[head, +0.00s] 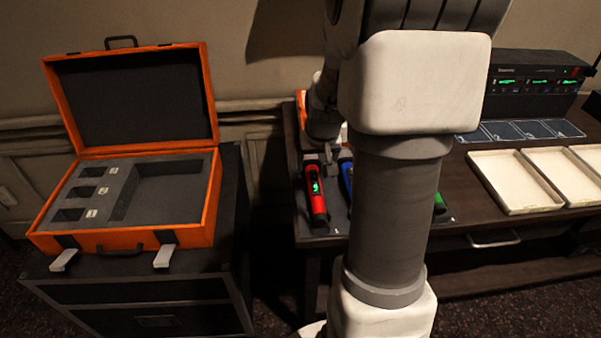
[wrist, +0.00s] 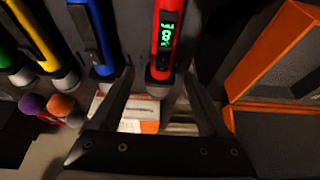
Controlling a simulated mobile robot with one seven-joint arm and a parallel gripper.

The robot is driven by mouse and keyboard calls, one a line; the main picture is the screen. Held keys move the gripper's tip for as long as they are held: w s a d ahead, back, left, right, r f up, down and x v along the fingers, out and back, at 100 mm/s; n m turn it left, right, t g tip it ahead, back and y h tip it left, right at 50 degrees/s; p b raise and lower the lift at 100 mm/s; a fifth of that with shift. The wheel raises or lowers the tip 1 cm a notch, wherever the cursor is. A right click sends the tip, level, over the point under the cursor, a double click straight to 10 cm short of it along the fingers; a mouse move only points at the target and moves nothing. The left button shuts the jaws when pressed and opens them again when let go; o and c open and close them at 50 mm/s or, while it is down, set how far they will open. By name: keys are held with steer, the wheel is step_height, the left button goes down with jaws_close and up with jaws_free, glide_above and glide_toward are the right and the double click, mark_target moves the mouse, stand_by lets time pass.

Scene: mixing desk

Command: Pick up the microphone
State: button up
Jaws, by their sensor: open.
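Several handheld microphones lie side by side on the desk. The red microphone (head: 316,197) has a lit green display, which also shows on the red microphone in the wrist view (wrist: 166,40). The blue microphone (head: 346,180) lies to its right in the head view and shows in the wrist view (wrist: 92,38). A green microphone (head: 439,204) is partly hidden behind my arm. In the wrist view a yellow one (wrist: 36,35) lies beyond the blue. My gripper (wrist: 160,76) is open and empty, its fingers pointing toward the near end of the red microphone.
An open orange case (head: 212,205) with grey cut-out foam stands on a dark cabinet at left. Cream trays (head: 515,211) and a rack unit (head: 530,85) are on the desk at right. Purple and orange round tips (wrist: 62,106) and a white-orange box (wrist: 150,126) show in the wrist view.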

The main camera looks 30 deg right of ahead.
mark_target(313, 170)
steer(key=shift+b+x, duration=0.75)
steer(key=shift+x, duration=1.95)
steer(key=shift+w+a, duration=0.1)
steer(key=shift+c, duration=0.2)
jaws_close()
